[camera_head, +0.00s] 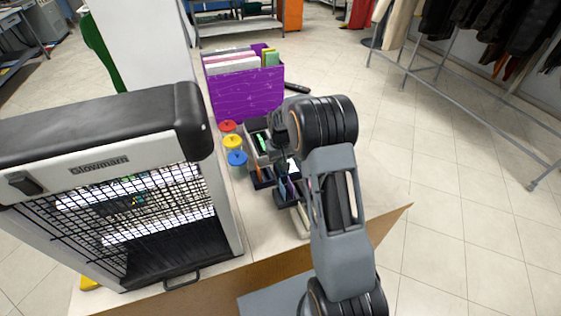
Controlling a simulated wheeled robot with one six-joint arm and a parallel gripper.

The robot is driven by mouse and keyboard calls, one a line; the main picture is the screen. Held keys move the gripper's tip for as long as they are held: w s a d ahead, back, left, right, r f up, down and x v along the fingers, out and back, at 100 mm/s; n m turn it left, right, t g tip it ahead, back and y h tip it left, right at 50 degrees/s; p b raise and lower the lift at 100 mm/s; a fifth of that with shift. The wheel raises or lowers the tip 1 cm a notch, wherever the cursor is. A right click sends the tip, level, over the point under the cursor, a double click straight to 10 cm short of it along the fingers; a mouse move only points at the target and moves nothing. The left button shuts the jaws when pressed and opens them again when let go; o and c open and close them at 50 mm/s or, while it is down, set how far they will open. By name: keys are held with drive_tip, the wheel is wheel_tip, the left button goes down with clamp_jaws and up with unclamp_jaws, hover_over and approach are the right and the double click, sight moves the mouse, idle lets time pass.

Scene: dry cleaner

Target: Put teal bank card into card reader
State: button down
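My gripper (284,170) points down over the counter, at the right of a row of small containers. My own wrist and arm cover much of this spot, and the fingers are too small and dark to tell whether they are open or shut. A small teal-blue sliver (283,189) shows just below the gripper; it may be the bank card, but I cannot tell whether it is held. A low pale device (304,222), perhaps the card reader, lies partly hidden beside my arm. I cannot make out its slot.
A black-topped heater with a wire grille (140,215) fills the counter's left. A purple file box (245,92) stands behind. Red (228,126), yellow (232,142) and blue (237,158) spools sit left of a dark organizer (262,181). The counter's right side (385,190) is clear.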

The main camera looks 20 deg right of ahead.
drive_tip(key=c, duration=1.8)
unclamp_jaws()
drive_tip(key=o, duration=0.5)
drive_tip(key=shift+o, duration=0.2)
drive_tip(key=shift+r, duration=0.15)
drive_tip(key=shift+r+p, duration=2.35)
drive_tip(key=shift+r, duration=1.1)
